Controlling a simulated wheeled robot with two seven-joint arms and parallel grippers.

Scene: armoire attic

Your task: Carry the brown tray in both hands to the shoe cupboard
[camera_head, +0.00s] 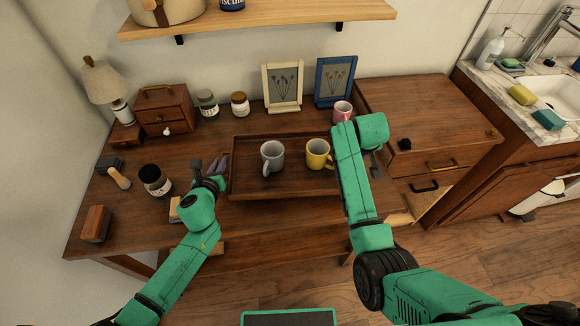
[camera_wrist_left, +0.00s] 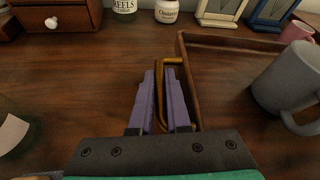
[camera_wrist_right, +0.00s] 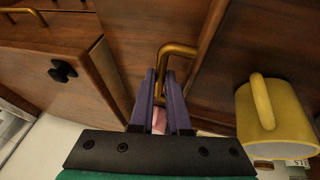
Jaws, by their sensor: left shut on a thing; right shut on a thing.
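The brown tray (camera_head: 290,188) is on or just above the wooden table; I cannot tell which. It carries a grey mug (camera_head: 272,157) and a yellow mug (camera_head: 318,154), both upright. My left gripper (camera_head: 217,176) is at the tray's left side; in the left wrist view its purple fingers (camera_wrist_left: 158,85) are shut on the tray's brass handle (camera_wrist_left: 172,62). In the right wrist view my right gripper (camera_wrist_right: 165,90) is shut on the other brass handle (camera_wrist_right: 175,48). In the head view my right arm hides that grip. The grey mug (camera_wrist_left: 288,85) and yellow mug (camera_wrist_right: 272,118) also show close up.
A pink mug (camera_head: 342,111) and two picture frames (camera_head: 283,87) stand behind the tray. Jars, a lamp and brushes crowd the left. A sink counter is far right.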

